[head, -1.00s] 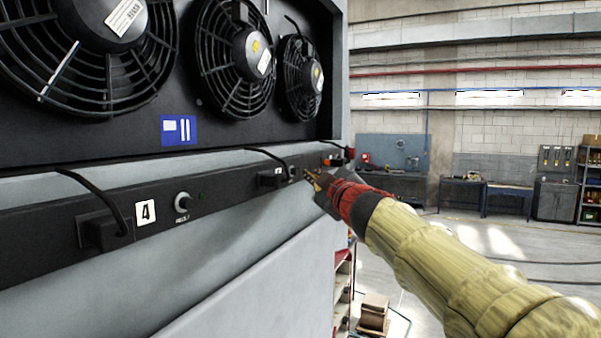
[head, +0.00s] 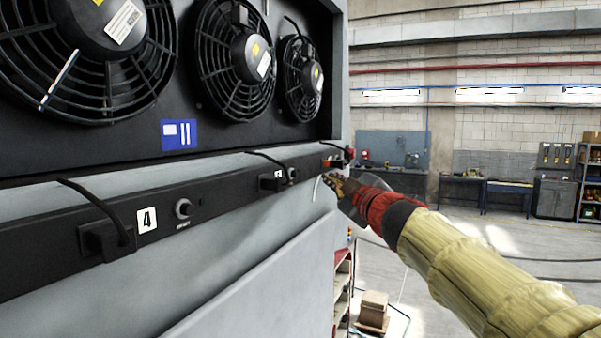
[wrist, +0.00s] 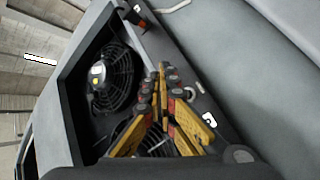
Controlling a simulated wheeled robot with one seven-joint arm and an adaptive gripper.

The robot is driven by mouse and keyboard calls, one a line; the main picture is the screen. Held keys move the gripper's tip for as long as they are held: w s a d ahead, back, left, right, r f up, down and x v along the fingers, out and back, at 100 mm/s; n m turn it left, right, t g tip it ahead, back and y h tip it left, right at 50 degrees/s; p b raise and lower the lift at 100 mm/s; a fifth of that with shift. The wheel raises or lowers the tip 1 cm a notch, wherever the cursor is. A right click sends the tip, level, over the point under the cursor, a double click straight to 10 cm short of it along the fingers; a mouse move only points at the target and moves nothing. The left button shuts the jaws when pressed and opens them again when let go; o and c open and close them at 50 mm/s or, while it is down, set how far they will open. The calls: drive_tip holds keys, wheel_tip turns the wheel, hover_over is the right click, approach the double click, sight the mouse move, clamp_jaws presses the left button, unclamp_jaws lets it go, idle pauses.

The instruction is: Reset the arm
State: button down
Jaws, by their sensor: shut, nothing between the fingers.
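My gripper (head: 334,183) is at the right end of the black rail in the head view, with my arm reaching in from the lower right. Its fingers are shut and empty, and they stand apart from the rail. In the wrist view the shut fingers (wrist: 163,80) point up the picture, in front of the fan recess and beside the rail.
Several fans (head: 235,60) sit in the recess above. A shelf unit (head: 343,290) and a brown box (head: 374,308) stand beyond. Open floor lies to the right.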

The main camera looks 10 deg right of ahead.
drive_tip(key=shift+s+d, duration=0.25)
drive_tip(key=shift+d, duration=0.1)
drive_tip(key=s+d+f+m+g+h, duration=0.25)
drive_tip(key=d+f+m+h, duration=0.35)
drive_tip(key=d+f, duration=0.5)
drive_tip(key=s+f+m+g+h+b, duration=0.15)
drive_tip(key=s+f+g+b, duration=0.35)
drive_tip(key=f, duration=0.6)
drive_tip(key=s+a+f+m+g+y+b, duration=0.1)
drive_tip(key=s+a+f+b, duration=0.3)
drive_tip(key=f, duration=1.2)
drive_tip(key=s+a+f+m+g+y+b, duration=0.1)
drive_tip(key=s+a+f+b, duration=0.3)
drive_tip(key=s+f+b, duration=0.8)
drive_tip(key=s+a+f+m+g+y+b, duration=0.2)
drive_tip(key=s+a+f+b, duration=0.3)
drive_tip(key=s+f+b, duration=0.4)
drive_tip(key=s+f+g+y, duration=0.1)
drive_tip(key=s+f, duration=0.5)
drive_tip(key=f, duration=0.5)
drive_tip(key=shift+s, duration=0.35)
